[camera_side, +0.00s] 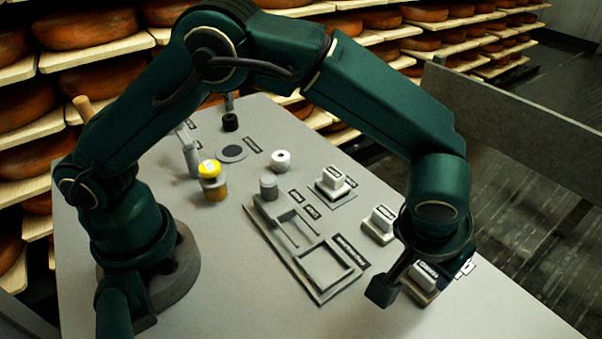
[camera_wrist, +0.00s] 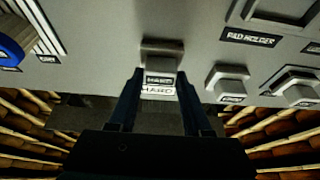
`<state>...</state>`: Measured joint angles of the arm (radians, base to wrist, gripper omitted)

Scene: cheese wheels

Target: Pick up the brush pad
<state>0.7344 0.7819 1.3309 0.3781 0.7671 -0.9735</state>
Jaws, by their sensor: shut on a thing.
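My gripper (camera_side: 408,283) is at the right front of the table, its fingers on either side of a pale block-handled pad (camera_side: 428,270). In the wrist view my gripper (camera_wrist: 158,88) is shut on this pad (camera_wrist: 163,62), whose label seems to read HARD. I cannot tell whether it is off the table. Two similar pads stand nearby, the closer one (camera_side: 380,224) and a farther one (camera_side: 333,183); they also show in the wrist view (camera_wrist: 228,82) (camera_wrist: 299,88). Their labels are too small to read, so I cannot tell which is the brush pad.
A grey tray with a square pad holder frame (camera_side: 302,273) lies mid-table. A yellow-capped jar (camera_side: 211,179), a white ring (camera_side: 281,160) and a dark small cylinder (camera_side: 230,121) stand farther left. Cheese shelves line the back. The front of the table is clear.

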